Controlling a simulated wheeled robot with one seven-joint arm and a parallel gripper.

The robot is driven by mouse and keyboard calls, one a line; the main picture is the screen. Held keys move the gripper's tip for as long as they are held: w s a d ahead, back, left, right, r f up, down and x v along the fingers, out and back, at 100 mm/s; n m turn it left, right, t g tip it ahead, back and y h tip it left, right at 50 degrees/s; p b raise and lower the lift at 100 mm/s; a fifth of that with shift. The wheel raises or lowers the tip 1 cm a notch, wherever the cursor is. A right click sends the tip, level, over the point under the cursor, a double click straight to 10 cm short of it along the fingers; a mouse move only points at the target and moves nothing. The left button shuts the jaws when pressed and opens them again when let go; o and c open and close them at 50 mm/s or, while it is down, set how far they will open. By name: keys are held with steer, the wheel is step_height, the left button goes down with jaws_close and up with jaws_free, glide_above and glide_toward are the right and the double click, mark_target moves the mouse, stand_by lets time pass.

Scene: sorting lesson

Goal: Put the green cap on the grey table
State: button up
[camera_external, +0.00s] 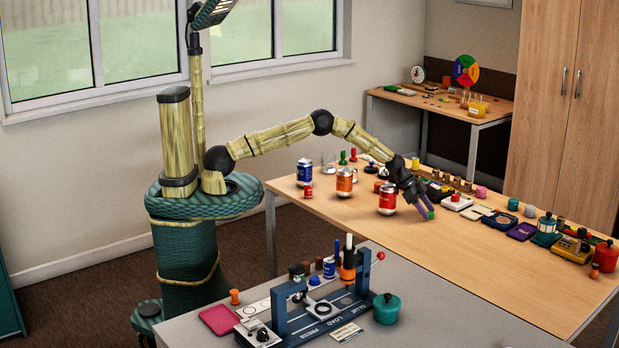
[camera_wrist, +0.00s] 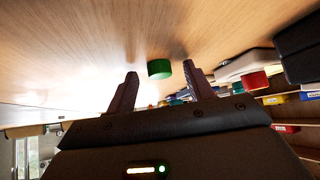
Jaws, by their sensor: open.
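The green cap (camera_external: 431,215) is a small round piece on the wooden table, right at my fingertips. In the wrist view the green cap (camera_wrist: 159,69) lies between the tips of my two fingers, with a gap on each side. My gripper (camera_external: 424,206) is open and reaches down low over the wooden table; its spread fingers also show in the wrist view (camera_wrist: 160,78). The grey table (camera_external: 450,318) is in the foreground, with bare surface at its right.
The wooden table (camera_external: 480,272) has bare room in front of my gripper. Orange-and-red cans (camera_external: 387,198) stand left of it, and a row of small boxes and jars lines the far side. A blue press frame (camera_external: 322,312) and a teal pot (camera_external: 387,308) stand on the grey table.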

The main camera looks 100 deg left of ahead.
steer(key=shift+c, duration=0.2)
steer(key=c, duration=1)
jaws_close()
step_height(320, 180, up, 10)
